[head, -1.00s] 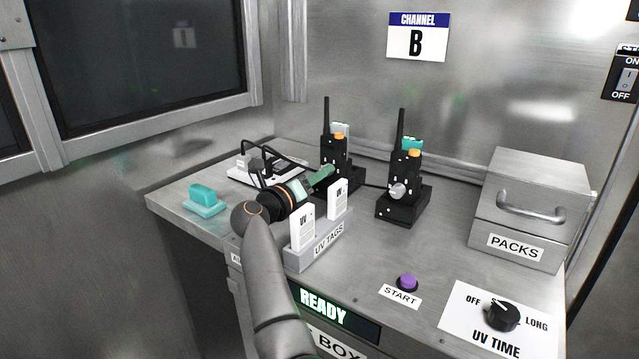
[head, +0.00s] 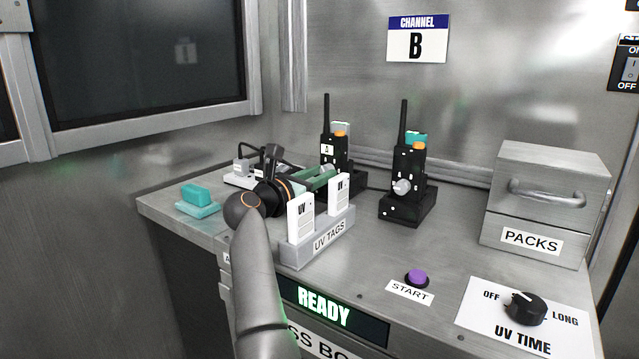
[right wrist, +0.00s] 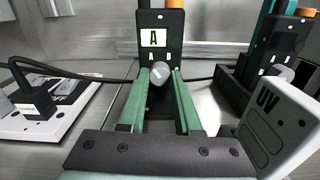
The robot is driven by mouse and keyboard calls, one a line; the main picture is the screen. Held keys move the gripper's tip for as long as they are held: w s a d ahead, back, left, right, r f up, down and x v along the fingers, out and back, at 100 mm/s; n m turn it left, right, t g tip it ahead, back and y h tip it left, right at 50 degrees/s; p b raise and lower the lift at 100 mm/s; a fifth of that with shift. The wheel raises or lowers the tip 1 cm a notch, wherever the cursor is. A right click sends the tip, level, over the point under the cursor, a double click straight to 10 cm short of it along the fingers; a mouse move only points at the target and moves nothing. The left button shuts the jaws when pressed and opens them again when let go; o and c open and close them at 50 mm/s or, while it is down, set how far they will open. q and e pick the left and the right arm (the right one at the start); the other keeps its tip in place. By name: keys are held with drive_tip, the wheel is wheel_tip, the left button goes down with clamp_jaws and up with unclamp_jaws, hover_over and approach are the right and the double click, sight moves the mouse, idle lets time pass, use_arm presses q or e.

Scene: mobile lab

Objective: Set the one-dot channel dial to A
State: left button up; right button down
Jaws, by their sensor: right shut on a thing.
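The left radio (head: 342,150) stands upright in a black dock by the back wall. In the right wrist view its front (right wrist: 178,45) carries a white window reading A (right wrist: 154,39). Its pale round dial knob (right wrist: 158,75) lies between the green fingers of my right gripper (right wrist: 160,80), which is shut on it. In the head view my right gripper (head: 318,180) reaches the radio from the left. The right radio (head: 405,160) stands in its own dock with a pale dial (head: 402,187). The dot marks on the held dial's radio are hidden. My left gripper is not in view.
A UV tags holder (head: 318,243) with white tags stands close under my right gripper. A power strip with cables (head: 240,180) and a teal block (head: 196,194) are at left. The wall sign (head: 418,38) reads channel B. Bare counter lies around the START button (head: 417,278).

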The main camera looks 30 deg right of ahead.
drive_tip(key=shift+m, duration=0.3)
idle(0.4)
drive_tip(key=c, duration=0.9)
unclamp_jaws()
drive_tip(key=shift+o, duration=0.2)
drive_tip(key=shift+a, duration=0.15)
